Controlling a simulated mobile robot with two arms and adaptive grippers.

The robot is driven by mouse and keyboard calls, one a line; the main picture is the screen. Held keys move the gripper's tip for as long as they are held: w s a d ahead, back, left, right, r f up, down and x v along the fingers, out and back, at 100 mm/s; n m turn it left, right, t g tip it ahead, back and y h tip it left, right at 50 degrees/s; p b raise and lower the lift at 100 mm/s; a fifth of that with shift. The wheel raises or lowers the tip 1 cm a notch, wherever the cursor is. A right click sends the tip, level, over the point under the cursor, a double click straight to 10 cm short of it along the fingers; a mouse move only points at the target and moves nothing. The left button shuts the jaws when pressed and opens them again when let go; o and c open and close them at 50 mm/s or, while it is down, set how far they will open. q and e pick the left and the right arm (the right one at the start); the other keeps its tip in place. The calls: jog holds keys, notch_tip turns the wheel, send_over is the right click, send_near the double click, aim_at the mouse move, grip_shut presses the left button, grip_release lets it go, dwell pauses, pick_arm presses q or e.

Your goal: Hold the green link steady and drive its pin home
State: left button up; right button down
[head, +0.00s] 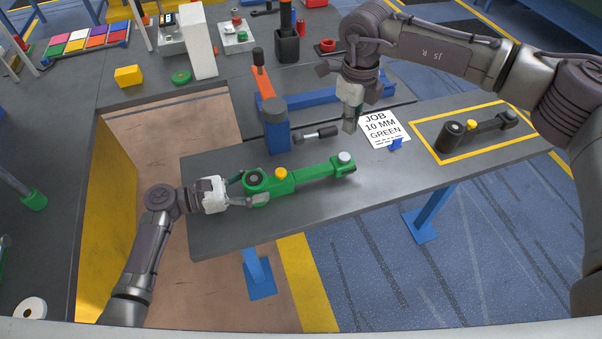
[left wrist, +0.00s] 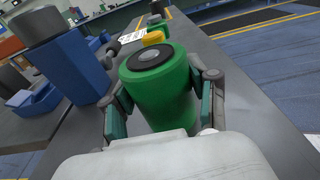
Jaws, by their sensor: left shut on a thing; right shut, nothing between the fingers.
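The green link (head: 312,171) lies on the grey bench, with a black-ringed round boss at its left end. My right gripper (head: 349,124) is shut and empty, pointing down above the bench, behind the link's right end. A dark-headed mallet (head: 315,134) lies on the bench to its left.
A blue post (head: 277,135) with a dark top stands behind the link. A job card (head: 381,129) reads "JOB 10 MM GREEN", with a small blue piece (head: 396,144) at its edge. A dark link (head: 480,129) lies inside a yellow outline (head: 436,156) at right. Bare bench lies between.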

pick_arm(q)
jog(key=shift+s+f, duration=0.15)
jog(key=shift+f, duration=0.25)
jog(key=o, duration=1.3)
jog(key=shift+o, duration=1.3)
jog(key=shift+r, duration=0.15)
jog(key=shift+a+r, duration=0.1)
jog(key=v, duration=1.1)
jog(key=shift+a, duration=0.45)
